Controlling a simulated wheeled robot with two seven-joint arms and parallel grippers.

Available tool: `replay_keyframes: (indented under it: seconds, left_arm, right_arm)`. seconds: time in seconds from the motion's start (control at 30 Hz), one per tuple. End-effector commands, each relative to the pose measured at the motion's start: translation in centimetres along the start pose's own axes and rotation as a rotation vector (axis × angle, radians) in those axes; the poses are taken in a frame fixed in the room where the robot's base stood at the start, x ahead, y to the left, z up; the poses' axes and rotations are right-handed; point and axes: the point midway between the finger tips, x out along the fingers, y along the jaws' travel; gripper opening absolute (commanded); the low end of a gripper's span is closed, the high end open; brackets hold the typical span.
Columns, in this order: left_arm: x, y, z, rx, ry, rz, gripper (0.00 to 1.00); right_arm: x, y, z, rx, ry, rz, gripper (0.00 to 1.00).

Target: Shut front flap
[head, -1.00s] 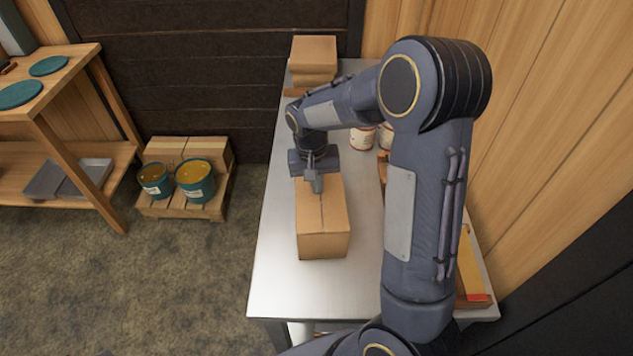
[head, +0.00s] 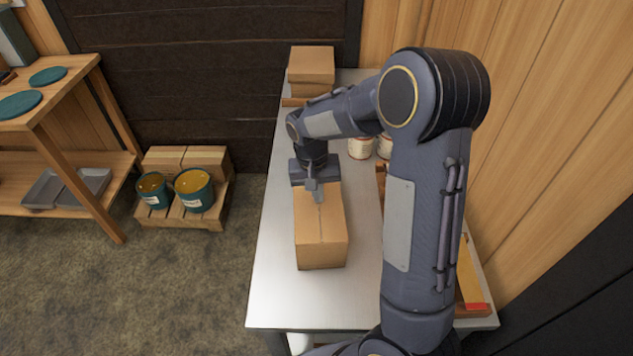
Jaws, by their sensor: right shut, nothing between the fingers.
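A brown cardboard box (head: 320,247) stands on the metal table in the middle of the view. Its top (head: 318,214) looks flat, with a seam running along its length; no flap is seen standing up. My right gripper (head: 316,198) is shut and empty, pointing down at the far part of the box top. I cannot tell whether its fingertips touch the cardboard. The gripper and wrist hide the far end of the box. My left gripper is not in view.
The metal table (head: 270,285) is clear left of the box. Stacked cardboard (head: 312,64) lies at its far end. White cans (head: 360,148) stand behind my right arm. A wooden shelf (head: 60,133) and a pallet (head: 190,217) with two teal buckets are at left.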

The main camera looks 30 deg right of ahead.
Motion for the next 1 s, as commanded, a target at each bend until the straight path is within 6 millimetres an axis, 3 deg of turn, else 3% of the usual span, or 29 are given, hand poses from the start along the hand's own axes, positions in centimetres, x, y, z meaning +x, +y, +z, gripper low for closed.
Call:
replay_keyframes:
  seconds: [0.23,0.3,0.6,0.8,1.0]
  left_arm:
    - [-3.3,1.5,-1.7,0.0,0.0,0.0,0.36]
    - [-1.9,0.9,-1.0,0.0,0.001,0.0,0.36]
    - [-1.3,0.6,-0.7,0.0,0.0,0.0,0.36]
    - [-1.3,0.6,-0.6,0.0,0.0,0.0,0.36]
    - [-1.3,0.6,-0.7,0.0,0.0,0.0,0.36]
  right_arm:
    - [-4.6,1.2,-0.4,0.002,-0.006,0.004,0.0]
    - [-5.3,1.1,-0.5,0.001,0.001,0.0,0.0]
    - [-11.4,1.6,-0.3,-0.001,-0.001,0.0,0.0]
    - [-13.2,1.8,-0.3,-0.001,-0.003,0.002,0.0]
    - [-13.4,1.9,-0.2,-0.001,-0.004,-0.001,0.0]
